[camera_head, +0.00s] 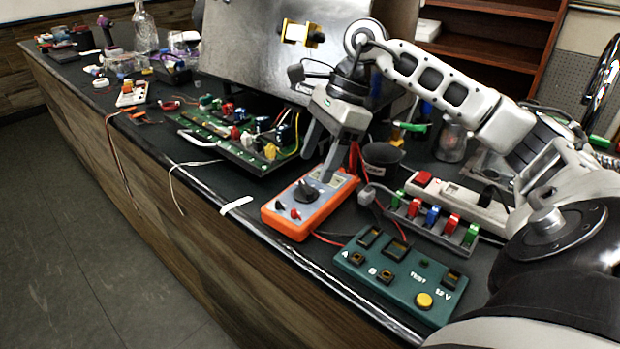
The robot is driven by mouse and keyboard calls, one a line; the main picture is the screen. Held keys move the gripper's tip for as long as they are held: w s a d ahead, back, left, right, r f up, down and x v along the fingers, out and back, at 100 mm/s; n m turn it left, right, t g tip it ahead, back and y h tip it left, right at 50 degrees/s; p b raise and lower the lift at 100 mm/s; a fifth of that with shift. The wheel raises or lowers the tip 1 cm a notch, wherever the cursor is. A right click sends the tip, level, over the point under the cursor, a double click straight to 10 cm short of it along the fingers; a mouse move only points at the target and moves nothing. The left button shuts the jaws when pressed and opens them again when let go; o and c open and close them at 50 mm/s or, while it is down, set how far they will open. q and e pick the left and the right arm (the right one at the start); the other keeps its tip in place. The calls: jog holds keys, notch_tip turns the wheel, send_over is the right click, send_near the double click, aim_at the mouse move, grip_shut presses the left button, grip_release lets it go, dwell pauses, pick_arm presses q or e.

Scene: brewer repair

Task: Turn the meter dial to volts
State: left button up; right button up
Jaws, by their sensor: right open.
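The orange and grey meter (310,203) lies flat on the dark bench near its front edge. Its black dial (306,190) sits in the middle of its face, and its setting is too small to read. Red and dark plugs show at its near end. My right gripper (318,166) is above the far part of the meter, pointing down, with its two fingers apart and nothing between them. One finger hangs over the meter's far end, close to the dial, and the other is to its left. I cannot tell whether a finger touches the meter. My left gripper is not in view.
A green test box (404,272) with a yellow button is at the near right. A strip of coloured clips (432,217) and a dark cup (382,160) stand right of the meter. A circuit board (235,140) lies left. A white strip (236,205) is at the front edge.

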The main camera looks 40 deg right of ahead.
aim_at(306, 186)
jog(key=shift+x, duration=2.3)
jog(key=c, duration=1)
